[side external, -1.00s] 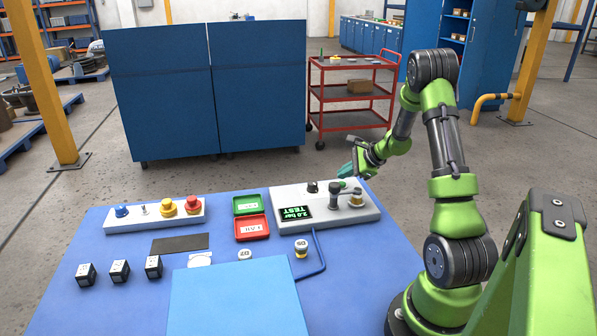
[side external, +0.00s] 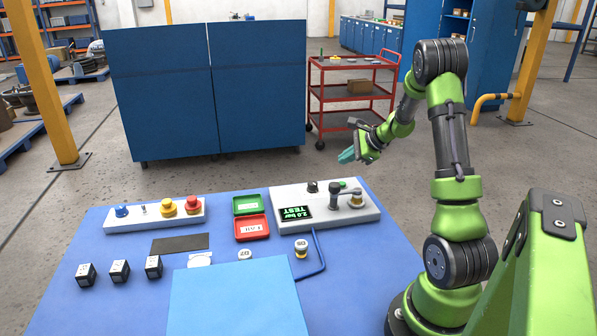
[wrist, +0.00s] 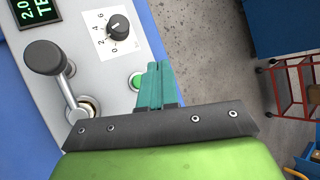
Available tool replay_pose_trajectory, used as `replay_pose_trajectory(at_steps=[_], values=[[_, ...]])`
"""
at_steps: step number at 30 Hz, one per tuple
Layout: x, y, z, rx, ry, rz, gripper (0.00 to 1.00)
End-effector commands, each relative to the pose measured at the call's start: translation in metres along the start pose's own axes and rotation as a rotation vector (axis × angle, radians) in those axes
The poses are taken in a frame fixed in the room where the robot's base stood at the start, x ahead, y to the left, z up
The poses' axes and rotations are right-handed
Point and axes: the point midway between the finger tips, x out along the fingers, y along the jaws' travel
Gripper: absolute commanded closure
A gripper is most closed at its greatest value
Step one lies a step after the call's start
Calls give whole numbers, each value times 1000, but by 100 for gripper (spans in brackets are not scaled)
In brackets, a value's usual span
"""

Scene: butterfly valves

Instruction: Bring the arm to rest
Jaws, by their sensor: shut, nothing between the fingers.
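My gripper (side external: 350,153) is shut and empty, with its teal fingers raised in the air above and behind the test panel. The fingers (wrist: 153,85) also show in the wrist view, pressed together. The white test panel (side external: 374,207) stands at the back right of the blue table (side external: 118,286). It carries a dark display (side external: 296,213) with green text reading "2.0 bar TEST", a black knob (wrist: 118,28), a green button (wrist: 134,82) and a lever with a dark round grip (wrist: 45,57). No contact between my gripper and the panel shows.
A tall blue partition (side external: 208,90) and a red cart (side external: 350,97) stand beyond.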

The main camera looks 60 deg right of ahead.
Motion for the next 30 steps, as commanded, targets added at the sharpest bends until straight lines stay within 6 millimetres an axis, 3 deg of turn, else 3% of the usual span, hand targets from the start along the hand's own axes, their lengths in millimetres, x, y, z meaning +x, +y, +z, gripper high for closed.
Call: replay_pose_trajectory(at_steps=[8, 11, 14, 17, 18, 21, 25, 30], values=[[0, 0, 2, -5, -2, 2, 100], [-3, 4, 22, -57, -20, 19, 100], [-12, 16, 69, -191, -62, 58, 100], [-31, 43, 133, -408, -122, 116, 100], [-41, 58, 159, -512, -147, 140, 100], [-70, 100, 211, -772, -203, 191, 100], [-110, 158, 255, -1120, -260, 228, 100], [-160, 221, 276, -1552, -295, 220, 100]])
